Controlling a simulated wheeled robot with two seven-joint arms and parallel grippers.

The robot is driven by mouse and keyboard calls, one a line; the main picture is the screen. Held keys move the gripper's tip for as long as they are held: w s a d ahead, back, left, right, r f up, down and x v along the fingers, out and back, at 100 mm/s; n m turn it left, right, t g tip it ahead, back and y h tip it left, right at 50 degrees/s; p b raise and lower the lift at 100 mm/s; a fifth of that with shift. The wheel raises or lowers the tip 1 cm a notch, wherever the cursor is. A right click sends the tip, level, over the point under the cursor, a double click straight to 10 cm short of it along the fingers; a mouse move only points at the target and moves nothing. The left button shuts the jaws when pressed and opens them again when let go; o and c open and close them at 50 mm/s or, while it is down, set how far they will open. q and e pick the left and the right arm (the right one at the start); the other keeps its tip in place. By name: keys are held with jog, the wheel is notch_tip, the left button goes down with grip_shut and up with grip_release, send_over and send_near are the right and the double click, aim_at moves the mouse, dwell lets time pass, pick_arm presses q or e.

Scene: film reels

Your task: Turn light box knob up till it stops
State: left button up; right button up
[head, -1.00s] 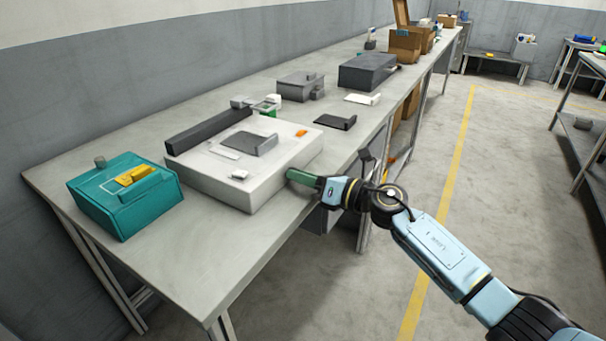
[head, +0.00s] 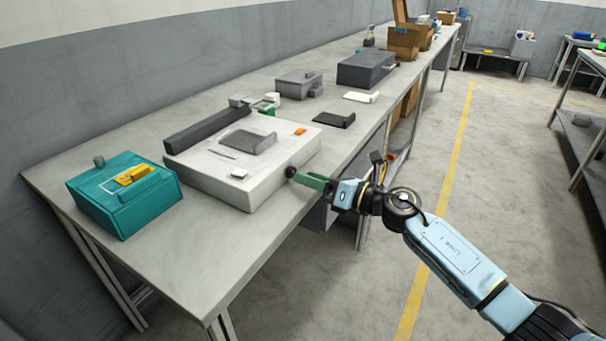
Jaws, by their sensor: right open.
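The light box (head: 262,191) is a low white box on the near part of the long grey table, with a dark bar along its back left and a grey piece on top. Its knob (head: 291,172) is small, round and black, on the box's right-hand side face. My right gripper (head: 302,178) has green fingers pointing left at the knob. It is open, with its fingertips just right of the knob; I cannot tell whether they touch it. The knob's marking cannot be made out. My left gripper is not in view.
A teal box (head: 120,208) with a yellow piece on top stands left of the light box. A black flat piece (head: 335,121), a grey box (head: 299,85) and a dark box (head: 366,71) lie farther back. The table's front corner is bare.

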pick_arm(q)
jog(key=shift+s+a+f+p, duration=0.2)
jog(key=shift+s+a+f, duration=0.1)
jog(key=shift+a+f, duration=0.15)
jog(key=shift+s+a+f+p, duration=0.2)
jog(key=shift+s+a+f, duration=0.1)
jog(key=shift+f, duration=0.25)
pick_arm(e)
jog(key=v, duration=1)
jog(key=shift+s+d, duration=0.2)
jog(key=shift+d, duration=0.05)
jog(key=shift+c, duration=0.4)
